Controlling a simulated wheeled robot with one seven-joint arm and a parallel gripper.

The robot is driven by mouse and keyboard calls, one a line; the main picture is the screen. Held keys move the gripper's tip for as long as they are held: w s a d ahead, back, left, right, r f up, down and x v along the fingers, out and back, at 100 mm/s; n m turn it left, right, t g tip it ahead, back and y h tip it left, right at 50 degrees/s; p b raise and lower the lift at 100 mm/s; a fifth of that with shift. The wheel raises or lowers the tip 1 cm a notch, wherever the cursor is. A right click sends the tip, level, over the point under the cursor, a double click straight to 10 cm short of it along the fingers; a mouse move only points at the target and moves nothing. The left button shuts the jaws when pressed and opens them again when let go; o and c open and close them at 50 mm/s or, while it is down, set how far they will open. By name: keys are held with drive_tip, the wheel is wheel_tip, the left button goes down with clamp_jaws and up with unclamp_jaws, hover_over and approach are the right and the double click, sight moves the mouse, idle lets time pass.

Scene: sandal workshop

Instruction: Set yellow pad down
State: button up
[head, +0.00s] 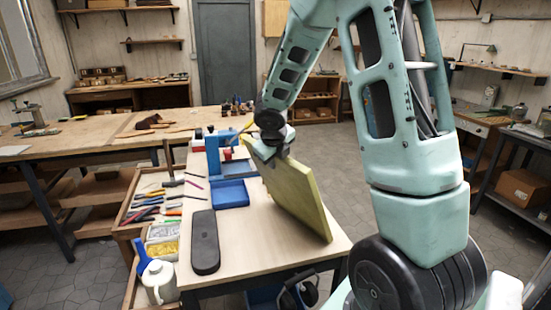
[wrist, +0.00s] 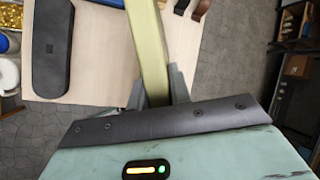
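The yellow pad (head: 292,190) is a thick, flat slab. In the head view it stands tilted on edge over the right part of the light wooden table (head: 232,256). My gripper (head: 268,146) is shut on its upper edge. In the wrist view the pad (wrist: 148,45) runs upward from between the two fingers of my gripper (wrist: 157,88). The pad's lower corner is close to the table's right side; I cannot tell whether it touches the top.
A black sole-shaped piece (head: 205,242) lies at the table's front left. A blue tray (head: 230,193) and a blue box (head: 213,152) are behind it. A tool tray (head: 155,200) with several tools adjoins the left edge. The table's front middle is clear.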

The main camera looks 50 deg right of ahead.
drive_tip(key=o, duration=0.4)
drive_tip(key=shift+r, duration=0.1)
